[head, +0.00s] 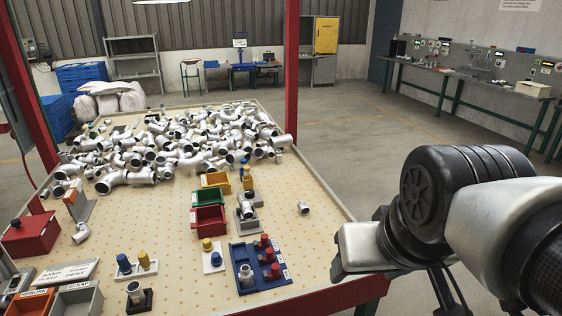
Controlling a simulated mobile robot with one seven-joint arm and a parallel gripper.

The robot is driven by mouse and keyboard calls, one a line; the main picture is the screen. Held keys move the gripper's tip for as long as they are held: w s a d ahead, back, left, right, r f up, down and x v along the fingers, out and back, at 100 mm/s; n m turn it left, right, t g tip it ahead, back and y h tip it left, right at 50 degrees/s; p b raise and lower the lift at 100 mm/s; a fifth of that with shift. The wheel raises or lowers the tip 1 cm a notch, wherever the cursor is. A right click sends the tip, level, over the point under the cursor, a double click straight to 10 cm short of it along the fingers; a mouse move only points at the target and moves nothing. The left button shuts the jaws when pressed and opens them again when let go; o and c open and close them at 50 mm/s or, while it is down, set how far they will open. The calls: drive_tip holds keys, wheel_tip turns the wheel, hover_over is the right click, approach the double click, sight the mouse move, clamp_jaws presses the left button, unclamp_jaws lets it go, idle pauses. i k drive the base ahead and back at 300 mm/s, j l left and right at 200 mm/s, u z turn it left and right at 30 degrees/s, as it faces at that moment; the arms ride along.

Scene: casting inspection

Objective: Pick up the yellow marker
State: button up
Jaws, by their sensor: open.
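Small yellow pieces that could be the yellow marker show in several places. One yellow peg (144,260) stands beside a blue peg (123,263) on a white plate near the front of the table. Another yellow peg (207,245) stands on a second white plate, left of the blue rack. A further yellow piece (247,178) stands behind, near the yellow bin. I cannot tell which one is the marker. My arm is at the right, beyond the table's right edge and apart from all these pieces. I cannot make out my gripper's fingers.
The perforated table (300,240) has a large heap of metal pipe fittings (180,145) at its back. A blue rack (243,256) holds red pegs and a fitting. Red (208,219), green and yellow bins stand mid-table. A red post (291,70) rises at the right back.

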sight(247, 169)
drive_tip(key=z, duration=0.2)
drive_tip(key=i+l+z, duration=0.15)
drive_tip(key=l, duration=0.25)
drive_tip(key=l+z, duration=0.15)
drive_tip(key=l, duration=0.2)
drive_tip(key=i+l+z, duration=0.15)
drive_tip(key=l+z, duration=0.15)
drive_tip(key=i+l+z, duration=0.4)
drive_tip(key=l+z, duration=0.2)
drive_tip(key=i+l, duration=0.4)
drive_tip(key=i, duration=0.2)
drive_tip(key=i+l+z, duration=0.1)
drive_tip(key=i+l, duration=0.35)
drive_tip(key=i+j+u, duration=0.15)
drive_tip(key=i+u, duration=0.6)
drive_tip(key=u, duration=0.15)
drive_tip(key=i+l+u, duration=0.1)
drive_tip(key=i+u, duration=0.75)
drive_tip(key=i, duration=0.3)
drive_tip(key=i+l+u, duration=0.1)
drive_tip(key=i+u, duration=0.3)
drive_tip(key=i, duration=0.3)
drive_tip(key=i+u, duration=0.3)
drive_tip(key=u, duration=0.2)
drive_tip(key=i+u, duration=0.45)
drive_tip(key=i+l+u, duration=0.15)
drive_tip(key=u, duration=0.35)
drive_tip(key=l, duration=0.1)
